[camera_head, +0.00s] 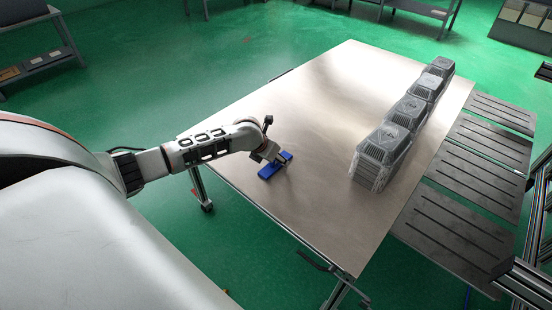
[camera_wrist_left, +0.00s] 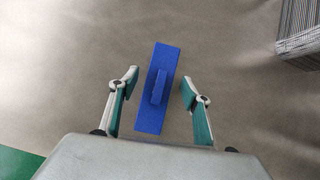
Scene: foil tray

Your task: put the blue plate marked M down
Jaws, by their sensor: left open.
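The blue plate (camera_head: 270,169) lies flat on the metal table (camera_head: 320,100), near its left edge. In the left wrist view the blue plate (camera_wrist_left: 154,115) is a long rectangle with a small raised blue grip in its middle. No letter M can be made out. My left gripper (camera_head: 277,163) is over the plate. In the left wrist view my left gripper (camera_wrist_left: 158,82) is open, with one finger on each side of the plate and a gap to both sides. My right gripper is not in view.
Several stacks of dark foil trays (camera_head: 380,155) stand in a row along the table's right side. Grey slotted panels (camera_head: 465,195) lie beyond that edge. The middle of the table is clear between the plate and the stacks.

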